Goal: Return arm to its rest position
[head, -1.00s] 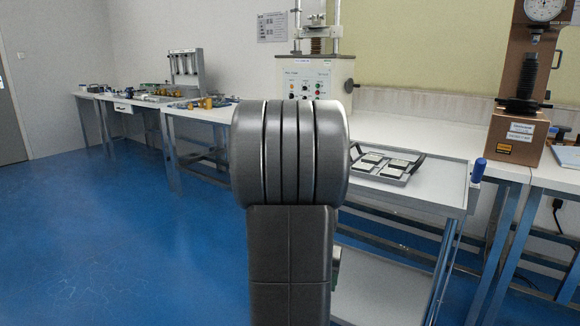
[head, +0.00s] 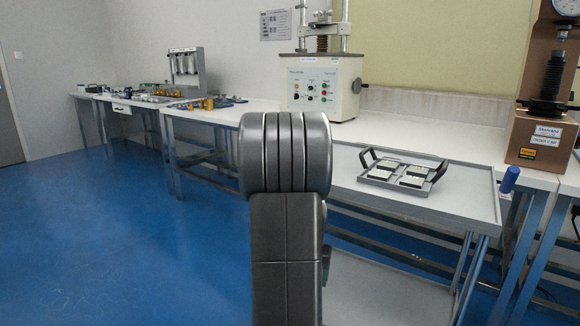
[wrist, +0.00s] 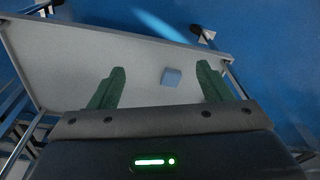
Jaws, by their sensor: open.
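My arm (head: 287,220) stands upright in the middle of the head view, its dark rounded joint on top. In the head view the gripper is largely hidden behind the arm; only a small green part shows at its right edge. In the wrist view my gripper (wrist: 160,70) has its two green fingers wide apart. Nothing is held between them. A small blue-grey block (wrist: 171,77) lies beyond the fingers on a light grey surface (wrist: 75,55), apart from both fingers.
A grey cart (head: 465,200) carries a tray (head: 402,184) with several light blocks. A white bench (head: 430,127) behind holds a testing machine (head: 325,88). A brown hardness tester (head: 540,140) stands at right. Blue floor (head: 120,220) is open at left.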

